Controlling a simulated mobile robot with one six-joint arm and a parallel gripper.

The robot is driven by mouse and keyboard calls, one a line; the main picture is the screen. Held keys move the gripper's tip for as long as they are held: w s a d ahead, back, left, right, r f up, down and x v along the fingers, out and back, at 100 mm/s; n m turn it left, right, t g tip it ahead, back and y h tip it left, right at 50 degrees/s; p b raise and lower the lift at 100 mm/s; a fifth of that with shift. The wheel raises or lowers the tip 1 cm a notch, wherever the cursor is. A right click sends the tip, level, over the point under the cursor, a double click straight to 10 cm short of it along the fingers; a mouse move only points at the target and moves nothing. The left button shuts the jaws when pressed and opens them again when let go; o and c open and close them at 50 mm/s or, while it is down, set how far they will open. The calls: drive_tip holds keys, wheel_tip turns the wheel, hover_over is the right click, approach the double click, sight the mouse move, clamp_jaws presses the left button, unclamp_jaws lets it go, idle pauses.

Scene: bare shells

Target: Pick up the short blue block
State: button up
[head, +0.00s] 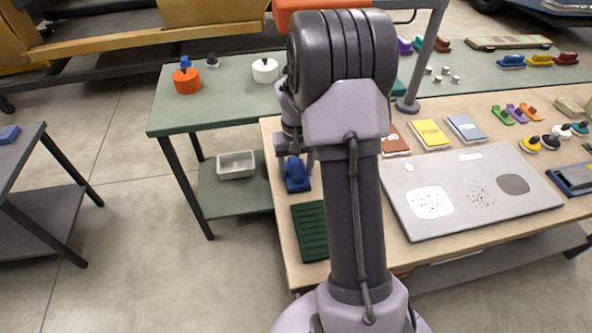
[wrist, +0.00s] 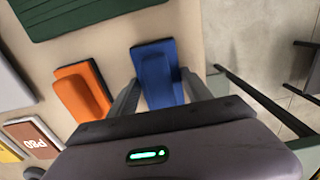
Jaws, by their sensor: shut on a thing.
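The short blue block (wrist: 155,62) is between the two fingers of my gripper (wrist: 159,80) in the wrist view, one finger on each side. My gripper is shut on it. In the head view the blue block (head: 297,178) shows just below my gripper (head: 295,155), near the left edge of the wooden table. I cannot tell whether it touches the table top. Part of the block is hidden by the gripper body in the wrist view.
An orange block (wrist: 82,90) lies close to the left finger. A dark green ribbed tray (head: 310,232) lies on the wooden table near the blue block. A grey panel (head: 470,220) is to the right of my arm. Another blue piece (head: 8,134) sits on the far-left table.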

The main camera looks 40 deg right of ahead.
sight(296, 165)
drive_tip(key=shift+r, duration=0.5)
wheel_tip(296, 165, up, 3)
drive_tip(key=shift+f+p, duration=0.2)
drive_tip(key=shift+p, duration=0.85)
drive_tip(key=s+d+p, duration=0.1)
drive_tip(key=s, duration=0.4)
drive_tip(key=s+d+r+p, duration=0.1)
drive_tip(key=s, duration=0.4)
drive_tip(key=s+d+p, duration=0.1)
drive_tip(key=s, duration=0.4)
drive_tip(key=shift+s+d+r, duration=0.15)
drive_tip(key=shift+s+d, duration=0.05)
drive_tip(key=shift+s, duration=0.15)
